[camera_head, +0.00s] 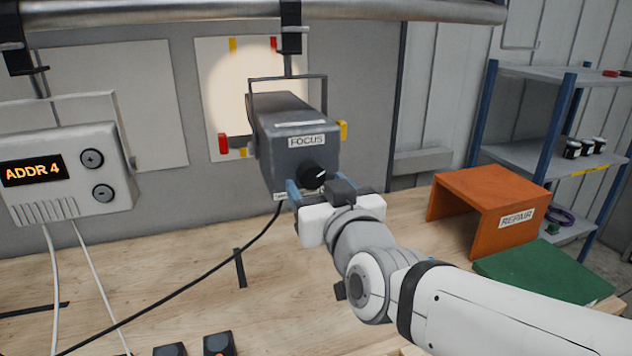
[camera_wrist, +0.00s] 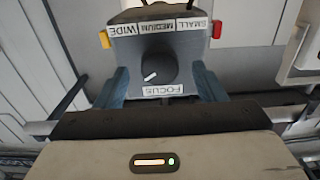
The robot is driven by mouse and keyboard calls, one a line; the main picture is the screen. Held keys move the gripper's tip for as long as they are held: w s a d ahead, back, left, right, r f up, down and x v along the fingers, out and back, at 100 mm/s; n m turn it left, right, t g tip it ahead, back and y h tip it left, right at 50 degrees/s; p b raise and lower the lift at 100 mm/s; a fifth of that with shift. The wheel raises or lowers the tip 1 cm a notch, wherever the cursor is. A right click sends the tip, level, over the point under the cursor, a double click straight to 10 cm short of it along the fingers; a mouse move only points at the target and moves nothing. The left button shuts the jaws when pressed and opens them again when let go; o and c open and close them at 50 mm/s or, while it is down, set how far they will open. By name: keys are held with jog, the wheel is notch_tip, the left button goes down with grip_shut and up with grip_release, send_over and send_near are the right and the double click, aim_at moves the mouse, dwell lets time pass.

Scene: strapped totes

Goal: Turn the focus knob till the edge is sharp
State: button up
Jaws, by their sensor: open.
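The dark grey lamp (camera_head: 275,125) hangs from the overhead bar, with a FOCUS label on its back face. Its black round focus knob (camera_head: 314,174) has a white pointer mark, and also shows in the wrist view (camera_wrist: 158,72). My gripper (camera_head: 316,188) is at the lamp's back, open, its blue fingers on either side of the knob. In the wrist view my gripper (camera_wrist: 163,82) has a clear gap between each finger and the knob. The light spot (camera_head: 230,85) on the pale wall panel has a soft, blurred edge, and the lamp partly covers it.
A wooden bench (camera_head: 190,270) lies below, with a black cable (camera_head: 200,278) trailing across it from the lamp. A control box (camera_head: 70,175) reading ADDR 4 hangs at left. An orange REPAIR stand (camera_head: 470,190) and a green board (camera_head: 540,272) are at right.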

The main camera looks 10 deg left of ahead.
jog(key=shift+x, duration=0.8)
jog(key=c, duration=1)
jog(key=shift+f+m+b, duration=0.25)
jog(key=shift+m+b, duration=0.05)
jog(key=shift+b, duration=0.35)
jog(key=shift+f+m+b, duration=0.1)
jog(key=shift+m+b, duration=0.6)
jog(key=shift+b, duration=0.5)
jog(key=shift+m+b, duration=0.75)
jog(key=shift+m, duration=0.05)
jog(key=shift+r+m, duration=0.3)
